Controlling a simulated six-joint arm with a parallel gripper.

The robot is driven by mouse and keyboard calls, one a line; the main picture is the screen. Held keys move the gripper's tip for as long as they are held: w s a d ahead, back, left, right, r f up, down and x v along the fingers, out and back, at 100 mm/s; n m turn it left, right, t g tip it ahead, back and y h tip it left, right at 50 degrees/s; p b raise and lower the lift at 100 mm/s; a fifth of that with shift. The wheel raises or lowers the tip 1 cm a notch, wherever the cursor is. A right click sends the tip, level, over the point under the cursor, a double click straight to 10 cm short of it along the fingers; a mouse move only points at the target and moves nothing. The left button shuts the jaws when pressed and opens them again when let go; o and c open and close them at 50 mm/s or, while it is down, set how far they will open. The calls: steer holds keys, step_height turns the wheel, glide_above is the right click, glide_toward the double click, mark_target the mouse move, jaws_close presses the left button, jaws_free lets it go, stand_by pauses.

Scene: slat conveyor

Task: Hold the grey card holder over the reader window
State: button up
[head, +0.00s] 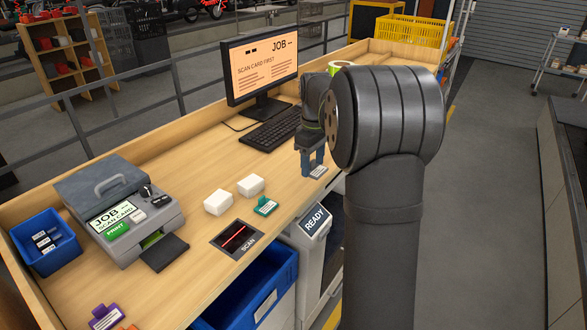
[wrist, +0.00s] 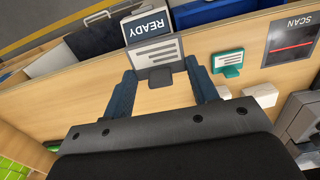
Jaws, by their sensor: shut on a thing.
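My gripper (head: 313,168) is shut on the grey card holder (head: 318,172), near the desk's right edge in the head view. In the wrist view, the holder (wrist: 155,56), with its white lined label and dark tab, sits between the two fingers of my gripper (wrist: 162,72). I cannot tell how high it is above the desk. The reader window (head: 236,238), dark with a red line and marked SCAN, lies flat in the desk, lower left of the holder. It also shows at the wrist view's upper right (wrist: 292,42). The holder is apart from it.
A teal card holder (head: 265,207) and two white blocks (head: 250,185) stand between my gripper and the window. A printer (head: 130,215) is left of the window. A keyboard (head: 270,130) and monitor (head: 262,68) are behind. A purple holder (head: 105,317) is at the front.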

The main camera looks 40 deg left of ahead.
steer(key=shift+w+d+r, duration=0.15)
steer(key=shift+d+r, duration=0.2)
steer(key=shift+d, duration=0.2)
steer(key=shift+w+d+r, duration=0.15)
steer(key=shift+d+r, duration=0.2)
steer(key=shift+d, duration=0.2)
steer(key=shift+s+r, duration=0.1)
steer(key=shift+s, duration=0.1)
steer(key=s+a+f, duration=0.1)
steer(key=s+a, duration=0.5)
steer(key=s, duration=0.6)
steer(key=s+a+f, duration=0.2)
steer(key=s+a, duration=0.3)
steer(key=s, duration=0.7)
steer(key=shift+s+f, duration=0.2)
steer(key=shift+f, duration=2.9)
step_height(320, 180, up, 6)
